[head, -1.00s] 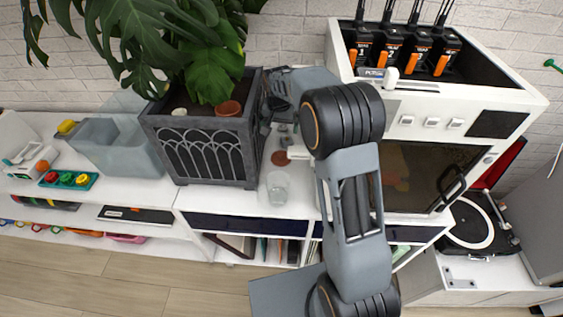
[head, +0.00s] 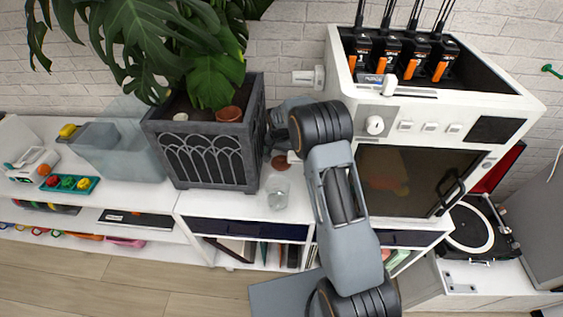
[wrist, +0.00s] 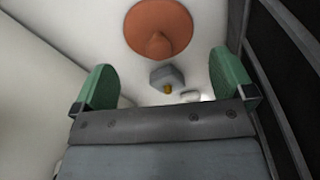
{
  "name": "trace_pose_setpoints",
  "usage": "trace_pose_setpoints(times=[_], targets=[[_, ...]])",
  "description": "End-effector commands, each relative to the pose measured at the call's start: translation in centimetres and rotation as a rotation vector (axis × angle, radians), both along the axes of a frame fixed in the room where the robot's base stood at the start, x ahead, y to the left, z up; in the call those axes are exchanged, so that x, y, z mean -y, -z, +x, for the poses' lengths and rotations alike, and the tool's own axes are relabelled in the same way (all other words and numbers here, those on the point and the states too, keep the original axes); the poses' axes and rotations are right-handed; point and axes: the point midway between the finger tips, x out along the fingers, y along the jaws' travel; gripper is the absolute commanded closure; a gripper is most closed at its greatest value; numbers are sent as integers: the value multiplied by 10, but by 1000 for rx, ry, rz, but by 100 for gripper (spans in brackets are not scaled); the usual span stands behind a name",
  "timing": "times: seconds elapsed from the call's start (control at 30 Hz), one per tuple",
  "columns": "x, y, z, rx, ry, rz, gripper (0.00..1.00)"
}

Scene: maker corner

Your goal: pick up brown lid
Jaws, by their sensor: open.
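The brown lid (head: 279,162) lies on the white shelf top between the planter and the white oven-like cabinet, just behind a clear glass jar (head: 278,191). In the wrist view the lid (wrist: 158,30) is a round orange-brown disc with a knob, at the top centre, beyond my fingertips. My gripper (wrist: 163,84) is open, its green fingers apart, with nothing held. In the head view my wrist partly hides the gripper above and behind the lid.
A grey hexagonal object (wrist: 166,76) with a yellow part shows between the fingers. The dark planter (head: 210,160) stands close on the left and the white cabinet (head: 385,125) on the right, leaving a narrow gap. A turntable (head: 470,228) is farther right.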

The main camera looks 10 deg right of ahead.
Motion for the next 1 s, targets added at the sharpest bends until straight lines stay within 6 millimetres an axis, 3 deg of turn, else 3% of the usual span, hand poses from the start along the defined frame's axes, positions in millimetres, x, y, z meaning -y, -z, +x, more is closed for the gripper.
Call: trace_pose_setpoints(times=[0.3,0.67,1.0], targets=[[2,39,1,-4,0,0,0],[2,45,2,0,0,0,1],[2,45,2,-1,0,0,34]])
